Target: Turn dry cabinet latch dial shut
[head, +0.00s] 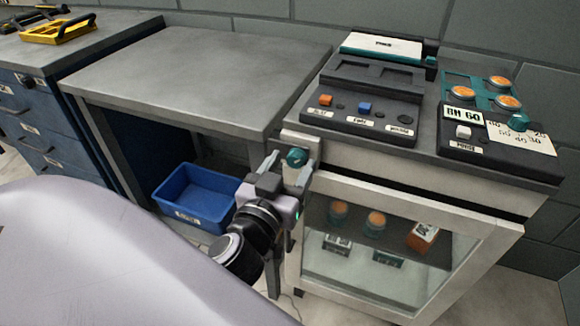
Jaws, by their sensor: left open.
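The dry cabinet (455,175) stands at the right, with a pale body and a glass-fronted door (400,275). I cannot tell for sure whether the door is fully flush. The teal latch dial (297,156) sits at the upper left corner of the cabinet front. My left gripper (288,165) is open at the dial, with its fingers on either side of it in the picture. I cannot tell whether the fingers touch the dial. The dial's marking is hidden or too small to read. My right gripper is not in view.
On the cabinet top are a control panel (365,112), a display reading "RH 60" (462,117) and a teal tray (458,82) with orange-topped jars. A blue bin (190,205) stands under the bare grey table (190,70). A blue drawer unit (50,130) stands left.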

